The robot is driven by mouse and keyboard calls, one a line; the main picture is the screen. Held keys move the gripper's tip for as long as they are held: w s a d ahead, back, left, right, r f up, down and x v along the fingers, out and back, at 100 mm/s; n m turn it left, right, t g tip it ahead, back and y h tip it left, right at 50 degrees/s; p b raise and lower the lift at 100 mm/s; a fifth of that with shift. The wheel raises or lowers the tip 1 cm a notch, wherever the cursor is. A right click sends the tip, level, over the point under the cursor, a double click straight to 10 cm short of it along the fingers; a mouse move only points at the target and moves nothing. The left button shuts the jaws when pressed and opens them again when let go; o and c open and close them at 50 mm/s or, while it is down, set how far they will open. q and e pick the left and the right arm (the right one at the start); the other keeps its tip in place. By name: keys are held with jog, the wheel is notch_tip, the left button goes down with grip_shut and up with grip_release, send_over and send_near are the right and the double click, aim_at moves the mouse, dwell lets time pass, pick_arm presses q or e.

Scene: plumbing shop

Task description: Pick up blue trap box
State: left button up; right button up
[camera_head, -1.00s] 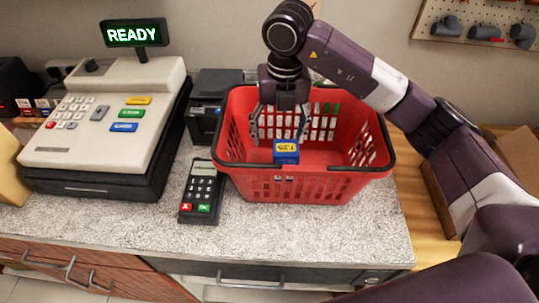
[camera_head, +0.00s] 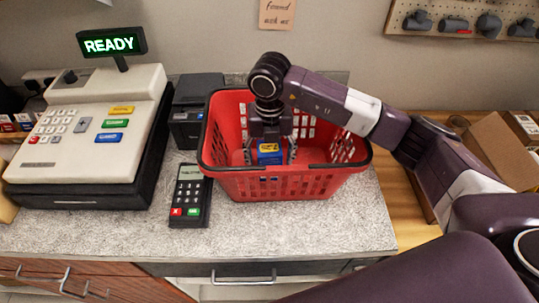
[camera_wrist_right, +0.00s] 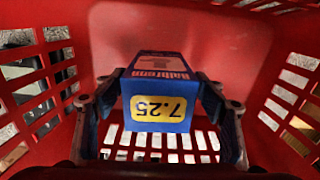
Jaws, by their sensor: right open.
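The blue trap box (camera_head: 269,156) stands inside the red basket (camera_head: 300,184) on the counter. In the right wrist view the blue box (camera_wrist_right: 158,85) shows a yellow 7.25 label and sits between the fingers. My right gripper (camera_head: 268,154) reaches down into the basket from above, with one finger on each side of the box. It is open; in the right wrist view the gripper (camera_wrist_right: 160,120) has its fingers close beside the box, and contact cannot be told. The lower part of the box is hidden by the basket wall. My left gripper is not in view.
A card terminal (camera_head: 190,197) lies just left of the basket. A cash register (camera_head: 92,135) and a dark printer (camera_head: 193,113) stand further left. A cardboard box (camera_head: 497,150) is at the right. The counter front (camera_head: 300,225) is clear.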

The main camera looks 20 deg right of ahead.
jog(key=shift+f, duration=0.8)
jog(key=shift+r, duration=0.1)
jog(key=c, duration=1.4)
